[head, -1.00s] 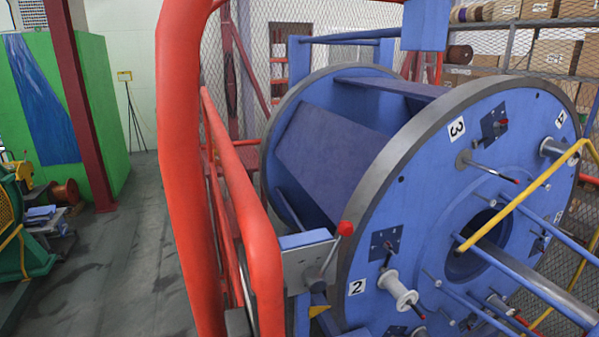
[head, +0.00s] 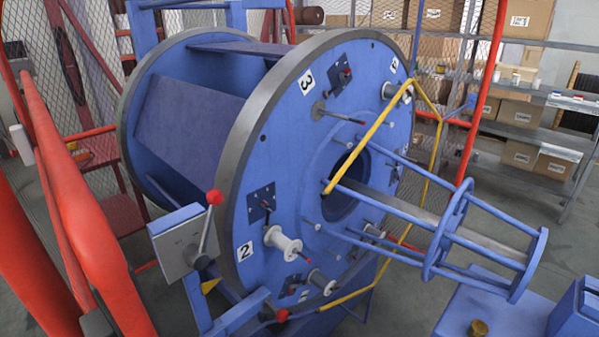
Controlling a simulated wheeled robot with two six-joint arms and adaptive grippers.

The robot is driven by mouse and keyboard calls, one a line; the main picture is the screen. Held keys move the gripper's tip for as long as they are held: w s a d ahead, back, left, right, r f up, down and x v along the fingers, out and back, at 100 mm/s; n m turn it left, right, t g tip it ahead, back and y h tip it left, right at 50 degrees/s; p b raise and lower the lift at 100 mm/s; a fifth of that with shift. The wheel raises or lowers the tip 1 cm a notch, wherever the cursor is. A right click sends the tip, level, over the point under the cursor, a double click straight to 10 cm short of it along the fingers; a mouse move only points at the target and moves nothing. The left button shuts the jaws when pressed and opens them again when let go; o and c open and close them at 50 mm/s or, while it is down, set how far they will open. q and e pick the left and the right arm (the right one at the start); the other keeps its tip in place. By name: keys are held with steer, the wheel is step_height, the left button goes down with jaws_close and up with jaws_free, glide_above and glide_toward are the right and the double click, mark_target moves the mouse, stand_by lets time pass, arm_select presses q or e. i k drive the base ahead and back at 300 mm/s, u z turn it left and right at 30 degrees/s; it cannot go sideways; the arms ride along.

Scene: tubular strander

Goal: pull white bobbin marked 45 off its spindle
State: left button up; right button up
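A white bobbin (head: 283,245) sits on a spindle on the blue strander disc (head: 350,130), just right of the label 2. Another pale bobbin (head: 322,284) sits lower on the disc's rim area, and a third (head: 390,90) is at the upper right. No 45 marking is readable on any of them, so I cannot tell which is the marked one. Neither of my grippers is in view.
A yellow bar (head: 368,138) crosses in front of the disc. A blue cage (head: 455,230) juts out to the right. A red-knobbed lever (head: 214,198) and red rails (head: 85,215) stand at left. Shelves with boxes (head: 525,18) stand behind.

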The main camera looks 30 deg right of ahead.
mark_target(275, 236)
steer(key=u, duration=0.1)
steer(key=k, duration=0.95)
steer(key=z, duration=0.95)
steer(key=i, duration=1.45)
steer(key=u, duration=0.5)
